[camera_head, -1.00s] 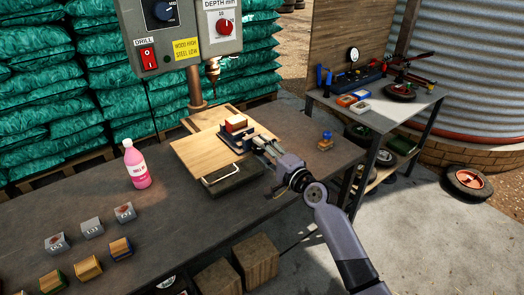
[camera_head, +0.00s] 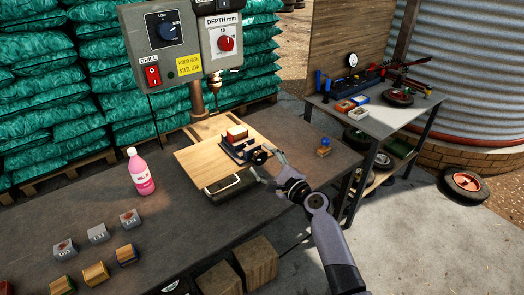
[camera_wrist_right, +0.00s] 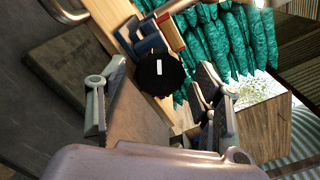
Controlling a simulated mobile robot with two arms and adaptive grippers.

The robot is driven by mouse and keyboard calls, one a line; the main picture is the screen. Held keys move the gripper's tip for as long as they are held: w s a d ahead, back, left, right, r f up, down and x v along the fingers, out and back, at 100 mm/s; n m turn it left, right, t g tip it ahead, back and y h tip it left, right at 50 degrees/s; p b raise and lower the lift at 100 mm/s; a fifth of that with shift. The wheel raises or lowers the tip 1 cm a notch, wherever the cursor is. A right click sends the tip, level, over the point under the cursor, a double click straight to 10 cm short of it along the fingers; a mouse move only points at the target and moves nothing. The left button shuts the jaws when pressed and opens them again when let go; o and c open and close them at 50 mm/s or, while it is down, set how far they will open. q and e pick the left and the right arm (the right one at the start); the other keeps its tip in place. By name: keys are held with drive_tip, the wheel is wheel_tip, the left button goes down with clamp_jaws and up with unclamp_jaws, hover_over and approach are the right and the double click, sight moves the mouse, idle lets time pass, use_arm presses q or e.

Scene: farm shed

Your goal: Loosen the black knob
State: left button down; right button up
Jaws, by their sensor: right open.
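The black knob (camera_wrist_right: 160,72) faces my right wrist camera, with a short white mark upright on its face. It sits at the near end of a blue vise (camera_head: 240,149) on the wooden board, and shows small and dark in the head view (camera_head: 259,157). A block with red on it (camera_head: 237,133) sits in the vise. My right gripper (camera_head: 263,170) is open and empty just in front of the knob. In the wrist view its fingers (camera_wrist_right: 152,92) stand wide apart, one on each side of the knob, with no contact visible. My left gripper is not in view.
A drill press control box (camera_head: 180,45) hangs above the bench behind the board. A pink bottle (camera_head: 140,175) and several small blocks (camera_head: 95,274) stand on the left of the bench. A small blue-topped item (camera_head: 324,147) lies to the right. The bench between bottle and blocks is clear.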

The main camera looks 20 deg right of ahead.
drive_tip(key=m+p, duration=0.2)
drive_tip(key=m, duration=0.1)
drive_tip(key=m+p, duration=0.2)
drive_tip(key=m, duration=0.1)
drive_tip(key=m+p, duration=0.2)
drive_tip(key=m, duration=0.1)
drive_tip(key=shift+r, duration=0.4)
drive_tip(key=m+p, duration=0.6)
drive_tip(key=m, duration=0.3)
drive_tip(key=shift+f+m+p, duration=0.1)
drive_tip(key=shift+m+p, duration=0.2)
drive_tip(key=shift+m, duration=0.7)
drive_tip(key=shift+f+m, duration=0.2)
drive_tip(key=shift+m, duration=0.5)
drive_tip(key=shift+f, duration=0.1)
drive_tip(key=shift+c, duration=0.4)
drive_tip(key=c, duration=1.2)
drive_tip(key=shift+c, duration=0.2)
